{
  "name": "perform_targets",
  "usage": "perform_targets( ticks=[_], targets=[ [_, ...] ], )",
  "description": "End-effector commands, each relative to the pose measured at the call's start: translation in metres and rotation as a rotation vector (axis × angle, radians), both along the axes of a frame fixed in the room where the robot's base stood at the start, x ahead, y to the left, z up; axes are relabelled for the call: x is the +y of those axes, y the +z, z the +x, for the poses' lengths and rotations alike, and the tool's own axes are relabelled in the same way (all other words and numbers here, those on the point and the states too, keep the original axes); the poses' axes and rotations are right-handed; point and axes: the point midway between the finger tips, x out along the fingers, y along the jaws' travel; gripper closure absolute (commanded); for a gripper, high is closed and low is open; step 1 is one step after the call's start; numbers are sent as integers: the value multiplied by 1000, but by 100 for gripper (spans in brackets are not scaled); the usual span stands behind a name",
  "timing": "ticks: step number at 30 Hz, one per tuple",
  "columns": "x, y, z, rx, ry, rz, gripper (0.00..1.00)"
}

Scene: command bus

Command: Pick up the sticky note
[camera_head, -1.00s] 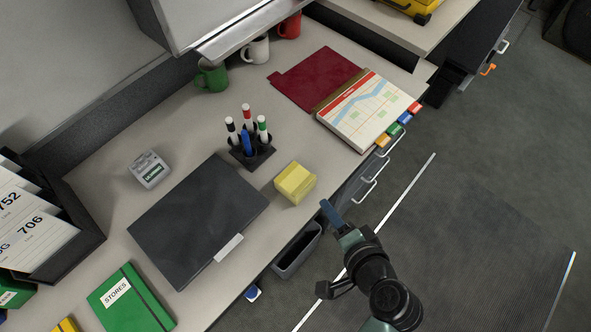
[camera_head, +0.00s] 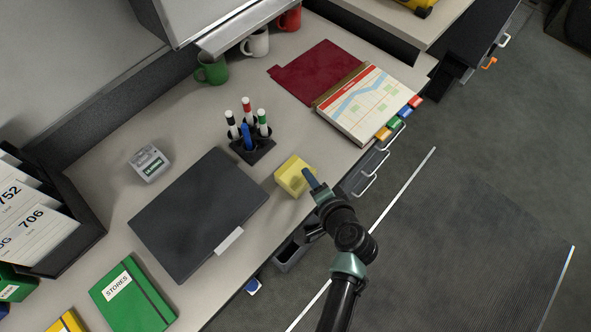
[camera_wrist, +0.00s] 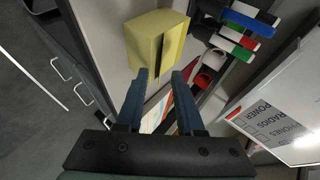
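The sticky note is a yellow block (camera_head: 291,174) on the grey desk near its front edge, to the right of the black folder. In the wrist view the yellow block (camera_wrist: 157,42) is just beyond my fingertips, a little left of centre. My gripper (camera_head: 311,178) is at the block's right side in the head view. In the wrist view my gripper (camera_wrist: 163,76) shows two blue fingers apart with a gap between them and nothing held. Whether a fingertip touches the block I cannot tell.
A pen holder (camera_head: 252,150) with several markers stands behind the block. A black folder (camera_head: 198,213) lies to its left. A map binder (camera_head: 367,105) lies at the back right. Drawer handles (camera_head: 369,183) and a dark bin (camera_head: 290,256) are along the desk front.

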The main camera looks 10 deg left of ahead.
Motion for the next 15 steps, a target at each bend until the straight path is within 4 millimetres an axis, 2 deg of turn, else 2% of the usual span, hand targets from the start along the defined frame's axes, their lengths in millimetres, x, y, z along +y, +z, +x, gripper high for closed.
perform_targets(
  ticks=[8,13,14,15],
  targets=[
    [1,-1,2,0,0,0,65],
    [1,-1,1,0,0,0,96],
    [1,-1,1,0,0,0,100],
    [1,-1,1,0,0,0,100]
  ],
)
